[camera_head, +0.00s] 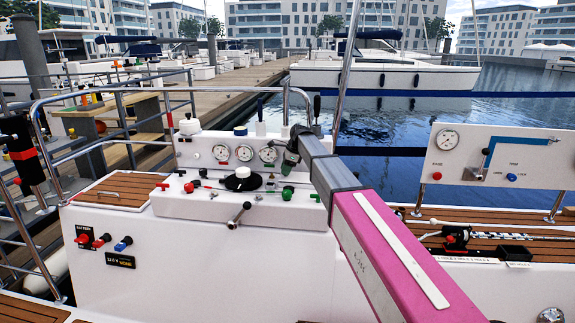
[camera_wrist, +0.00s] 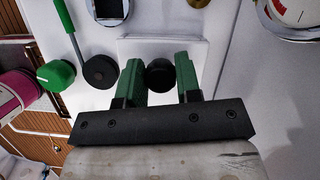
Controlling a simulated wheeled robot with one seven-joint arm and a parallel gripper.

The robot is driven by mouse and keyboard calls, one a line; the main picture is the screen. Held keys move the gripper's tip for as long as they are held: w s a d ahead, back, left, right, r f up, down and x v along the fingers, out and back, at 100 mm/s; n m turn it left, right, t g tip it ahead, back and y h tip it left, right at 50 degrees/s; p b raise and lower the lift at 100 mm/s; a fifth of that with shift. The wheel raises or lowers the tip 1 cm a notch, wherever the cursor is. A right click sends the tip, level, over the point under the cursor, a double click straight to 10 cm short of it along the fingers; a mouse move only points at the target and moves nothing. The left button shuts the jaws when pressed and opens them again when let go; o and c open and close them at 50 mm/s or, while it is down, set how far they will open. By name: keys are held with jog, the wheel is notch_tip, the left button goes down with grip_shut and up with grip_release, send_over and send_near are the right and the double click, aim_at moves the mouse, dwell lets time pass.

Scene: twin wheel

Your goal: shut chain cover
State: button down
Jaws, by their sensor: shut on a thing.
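My gripper (camera_wrist: 158,66) has its two green fingers on either side of a round black knob (camera_wrist: 160,77) in the wrist view, shut on it. The knob stands in front of a flat white plate (camera_wrist: 150,47) on the white console; the plate may be the chain cover, but I cannot tell for sure. Part of the plate is hidden behind my fingers. In the head view my gripper (camera_head: 291,152) is at the console's right end, beside the gauges. There the knob and plate are hidden or too small to make out.
The console (camera_head: 245,212) carries round gauges (camera_head: 245,153), a black-topped winch (camera_head: 242,180) and small levers. A second gauge panel (camera_head: 500,158) stands at right.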

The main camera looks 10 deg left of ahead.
jog(key=shift+f, duration=0.2)
jog(key=c, duration=0.8)
grip_release()
jog(key=shift+a, duration=0.1)
jog(key=v, duration=1.1)
jog(key=shift+f, duration=0.1)
